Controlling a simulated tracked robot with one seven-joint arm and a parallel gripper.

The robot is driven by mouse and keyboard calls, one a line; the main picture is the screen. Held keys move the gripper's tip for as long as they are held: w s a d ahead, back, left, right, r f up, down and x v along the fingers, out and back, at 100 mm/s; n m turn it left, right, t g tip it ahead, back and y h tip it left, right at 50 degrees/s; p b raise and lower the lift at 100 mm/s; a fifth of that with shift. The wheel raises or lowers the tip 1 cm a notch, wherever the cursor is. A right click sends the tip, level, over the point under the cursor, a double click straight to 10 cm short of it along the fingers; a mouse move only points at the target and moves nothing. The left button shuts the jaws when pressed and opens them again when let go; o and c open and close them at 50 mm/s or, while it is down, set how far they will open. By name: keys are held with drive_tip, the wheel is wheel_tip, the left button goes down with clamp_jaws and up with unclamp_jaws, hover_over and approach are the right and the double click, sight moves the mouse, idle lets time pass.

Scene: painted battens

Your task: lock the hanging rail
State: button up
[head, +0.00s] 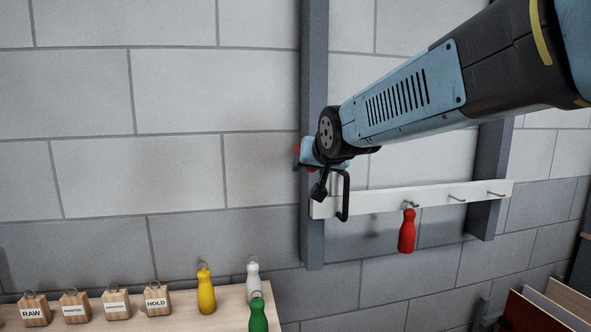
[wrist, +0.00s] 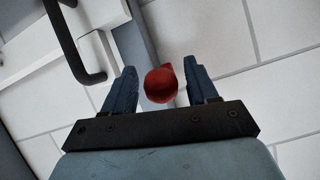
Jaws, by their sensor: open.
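The hanging rail (head: 380,200) is a white batten with several pegs, fixed across two grey posts. A black bent handle (head: 345,200) stands out at its left end, and it also shows at the upper left of the wrist view (wrist: 75,45). A red round knob-like part (wrist: 161,86) lies between my fingers in the wrist view, apart from both; a bit of red (head: 296,149) shows by the left post in the head view. My gripper (wrist: 161,70) is open around it; in the head view my gripper (head: 302,156) is partly hidden by my wrist.
A red bottle-shaped tag (head: 407,231) hangs from a rail peg. Below left, a wooden shelf (head: 190,305) carries labelled wooden tags (head: 157,301) and yellow (head: 206,291), white (head: 253,278) and green (head: 258,315) tags. Boards (head: 555,305) stand at lower right.

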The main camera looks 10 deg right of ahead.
drive_tip(key=v, duration=0.9)
drive_tip(key=shift+s, duration=0.15)
drive_tip(key=shift+c, duration=0.3)
drive_tip(key=shift+r, duration=0.1)
drive_tip(key=shift+c, duration=0.7)
drive_tip(key=shift+w+a+r, duration=0.1)
drive_tip(key=shift+w+r, duration=0.1)
drive_tip(key=shift+w, duration=0.05)
drive_tip(key=shift+c, duration=0.8)
drive_tip(key=w+r+g, duration=0.2)
drive_tip(key=w+a+r+n+g, duration=0.1)
drive_tip(key=w+r+g, duration=0.1)
drive_tip(key=r, duration=0.1)
drive_tip(key=shift+w+a+r, duration=0.1)
drive_tip(key=shift+w+a, duration=0.05)
clamp_jaws()
drive_tip(key=w+r+n+g+h, duration=0.1)
drive_tip(key=w+r+g, duration=0.2)
drive_tip(key=r+g, duration=0.5)
drive_tip(key=shift+t, duration=0.6)
drive_tip(key=f, duration=1.1)
drive_tip(key=shift+w+f, duration=0.3)
drive_tip(key=shift+w, duration=0.05)
drive_tip(key=shift+s+d+f, duration=0.15)
drive_tip(key=shift+d+f, duration=0.1)
drive_tip(key=shift+f, duration=0.4)
